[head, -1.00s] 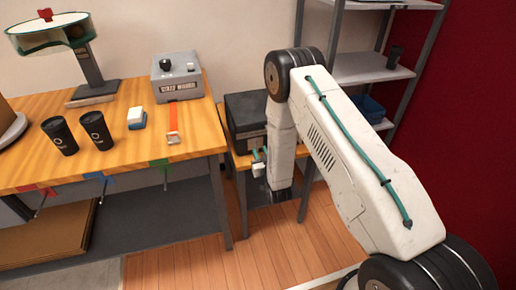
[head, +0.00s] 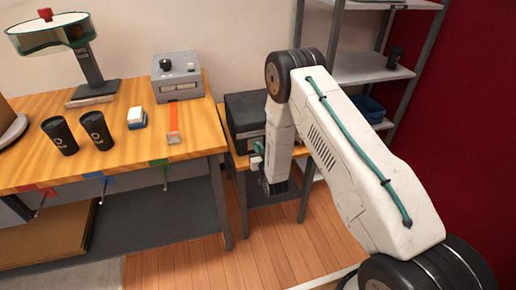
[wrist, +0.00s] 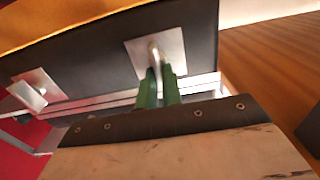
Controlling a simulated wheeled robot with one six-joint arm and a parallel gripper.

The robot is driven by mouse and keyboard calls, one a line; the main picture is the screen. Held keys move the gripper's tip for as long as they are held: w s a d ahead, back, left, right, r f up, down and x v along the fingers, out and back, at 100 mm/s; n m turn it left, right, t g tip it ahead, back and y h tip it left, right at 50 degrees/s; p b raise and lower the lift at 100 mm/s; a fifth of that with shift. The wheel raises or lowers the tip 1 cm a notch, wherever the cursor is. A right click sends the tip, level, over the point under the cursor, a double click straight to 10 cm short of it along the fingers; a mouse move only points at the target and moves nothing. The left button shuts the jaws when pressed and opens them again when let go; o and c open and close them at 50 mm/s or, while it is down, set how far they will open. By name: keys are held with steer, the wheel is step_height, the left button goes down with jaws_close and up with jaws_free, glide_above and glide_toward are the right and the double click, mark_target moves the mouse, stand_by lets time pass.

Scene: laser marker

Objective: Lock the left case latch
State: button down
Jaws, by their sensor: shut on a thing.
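The black case (head: 245,108) stands on a low wooden table; my arm hides part of its front in the head view. In the wrist view its dark front (wrist: 95,62) carries two metal latches on pale plates. My gripper (wrist: 159,80), with green fingers, is shut on the latch (wrist: 172,45) at the right of the wrist view, which appears to be the left case latch. The other latch (wrist: 38,90) is free at the left of that view. In the head view my gripper (head: 257,156) is small, close against the case front.
Metal shelves (head: 370,75) stand behind at the right. The wooden floor (head: 260,250) in front is clear.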

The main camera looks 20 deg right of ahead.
steer(key=shift+m, duration=0.3)
steer(key=m, duration=0.3)
steer(key=shift+d+m, duration=0.25)
steer(key=shift+m, duration=0.15)
steer(key=m, duration=0.4)
steer(key=shift+d+f+m, duration=0.2)
steer(key=shift+m, duration=0.1)
steer(key=m, duration=0.4)
steer(key=shift+d+f, duration=0.15)
steer(key=shift+f, duration=0.05)
steer(key=m, duration=0.4)
steer(key=shift+f+m, duration=0.25)
steer(key=shift+m, duration=0.05)
steer(key=shift+d, duration=0.1)
steer(key=c, duration=1.6)
jaws_free()
steer(key=shift+o, duration=0.2)
